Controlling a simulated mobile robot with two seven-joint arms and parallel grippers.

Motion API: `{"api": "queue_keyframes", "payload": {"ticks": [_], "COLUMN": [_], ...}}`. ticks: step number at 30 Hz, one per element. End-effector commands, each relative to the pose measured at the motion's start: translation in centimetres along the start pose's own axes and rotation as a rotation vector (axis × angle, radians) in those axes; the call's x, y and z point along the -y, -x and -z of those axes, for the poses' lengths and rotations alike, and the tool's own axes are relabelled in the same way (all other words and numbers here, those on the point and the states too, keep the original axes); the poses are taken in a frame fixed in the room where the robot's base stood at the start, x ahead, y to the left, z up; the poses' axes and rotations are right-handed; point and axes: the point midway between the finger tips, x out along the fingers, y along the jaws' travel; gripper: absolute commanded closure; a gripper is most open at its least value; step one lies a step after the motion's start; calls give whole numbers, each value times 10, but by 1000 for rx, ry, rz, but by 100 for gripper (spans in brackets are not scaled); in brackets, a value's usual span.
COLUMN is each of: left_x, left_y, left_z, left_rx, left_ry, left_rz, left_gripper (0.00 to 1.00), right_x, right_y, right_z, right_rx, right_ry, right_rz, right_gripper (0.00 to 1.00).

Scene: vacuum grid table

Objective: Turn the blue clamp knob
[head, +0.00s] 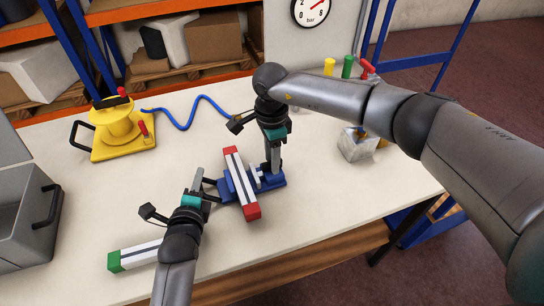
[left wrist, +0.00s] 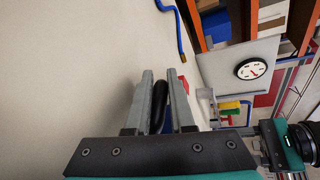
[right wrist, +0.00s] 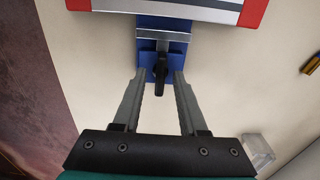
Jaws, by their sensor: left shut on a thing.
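The blue clamp (head: 228,191) stands mid-table and holds a white-and-grey bar with red ends (head: 251,211) across it. In the right wrist view the clamp's blue base (right wrist: 180,52) is below the bar, with a black knob (right wrist: 160,82) on its near side. My right gripper (head: 272,171) is open; its fingertips (right wrist: 160,74) are on both sides of the knob, with gaps visible. My left gripper (head: 200,178) is shut on a black handle (left wrist: 159,104) at the clamp's left side.
A bar with a green end (head: 114,262) lies at the front left. A yellow suction device (head: 122,150) with a blue hose (head: 182,122) stands at the back left, beside a grey bin (head: 30,225). A clear block (head: 355,150) and coloured bottles (head: 347,67) are at the right.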

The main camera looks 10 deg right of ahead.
Motion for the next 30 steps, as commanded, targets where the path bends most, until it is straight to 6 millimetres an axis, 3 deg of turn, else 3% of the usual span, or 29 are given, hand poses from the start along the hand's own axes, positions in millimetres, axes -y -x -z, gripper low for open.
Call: {"api": "queue_keyframes", "payload": {"ticks": [2,10,30], "left_x": [-1,-1,-1], "left_y": [0,0,0], "left_z": [0,0,0], "left_rx": [-1,-1,-1], "left_ry": [3,3,3], "left_rz": [-2,-3,-3], "left_gripper": [100,100,100], "right_x": [0,0,0], "right_y": [0,0,1], "right_z": [0,0,0], "right_rx": [0,0,1], "right_ry": [0,0,-36], "right_rz": [0,0,-1], "right_gripper": [68,99,100]}}
